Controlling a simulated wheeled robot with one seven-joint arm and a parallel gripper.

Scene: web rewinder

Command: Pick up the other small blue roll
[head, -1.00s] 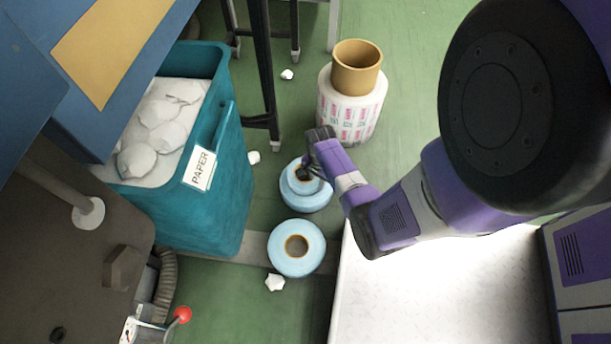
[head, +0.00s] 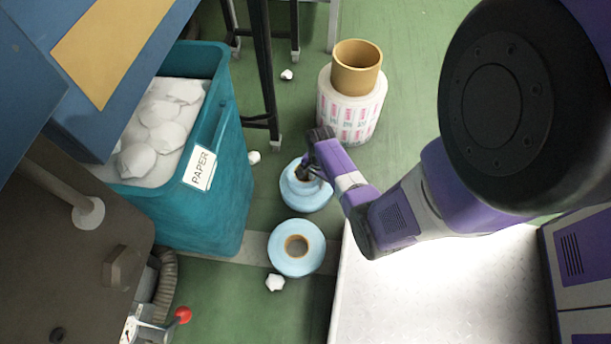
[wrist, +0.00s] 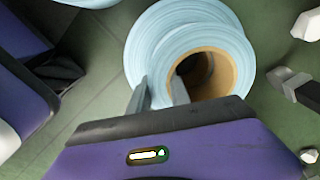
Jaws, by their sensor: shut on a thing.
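Two pale blue rolls stand one on the other on the floor in the middle of the head view: a small upper roll (head: 296,186) on a lower roll (head: 308,206). My gripper (head: 304,172) reaches down onto the upper roll from the right. In the wrist view, my gripper (wrist: 160,94) is shut on the wall of the upper roll (wrist: 238,52), with one finger outside it and the other inside its brown core. The lower roll (wrist: 150,32) shows behind it. Another blue roll (head: 280,254) lies flat nearer in the head view.
A teal paper bin (head: 228,190) full of crumpled paper stands to the left. A printed white roll (head: 349,112) with a brown core (head: 357,68) on it stands behind. Paper scraps (head: 275,282) lie on the green floor. Dark table legs (head: 265,75) rise behind.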

